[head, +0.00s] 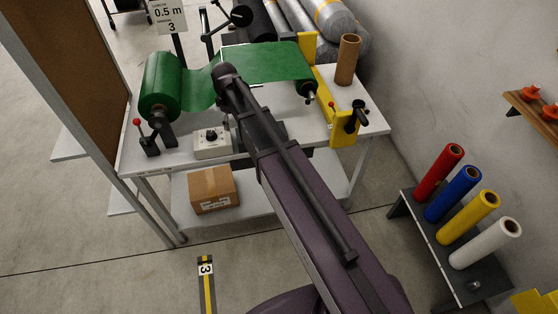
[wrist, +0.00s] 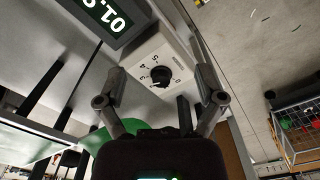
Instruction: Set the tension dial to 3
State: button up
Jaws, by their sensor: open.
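The tension dial is a black knob (wrist: 161,76) on a pale control box (wrist: 178,50) in the wrist view. Small numbers ring the knob. A light mark shows at the knob's lower left, but I cannot tell surely which number it meets. In the head view the box (head: 213,150) sits at the table's front edge with the knob (head: 211,135) on top. My gripper (wrist: 160,73) is open, its fingers apart on either side of the knob in the picture. I see no contact with the knob.
A green roll (head: 160,85) feeds a sheet across the table (head: 185,155). A red-tipped lever (head: 147,138) stands left of the box. A dark display (wrist: 105,18) is beside the box. A sign (head: 167,14) reads "0.5 m" and "3". A cardboard box (head: 212,190) lies below.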

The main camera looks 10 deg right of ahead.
jog(key=s+d+f+m+b, duration=0.2)
jog(key=s+d+m, duration=0.2)
jog(key=s+d, duration=0.2)
jog(key=s+d+f+m+b, duration=0.3)
jog(key=s+d+m, duration=0.2)
jog(key=s, duration=0.5)
jog(key=shift+d+f, duration=0.25)
jog(key=shift+d, duration=0.6)
jog(key=shift+s, duration=0.1)
jog(key=shift+s+d+m, duration=0.3)
jog(key=shift+s+m, duration=0.1)
jog(key=shift+s, duration=0.25)
jog(key=shift+s+d+m, duration=0.3)
jog(key=shift+s+m, duration=0.1)
jog(key=shift+s, duration=0.2)
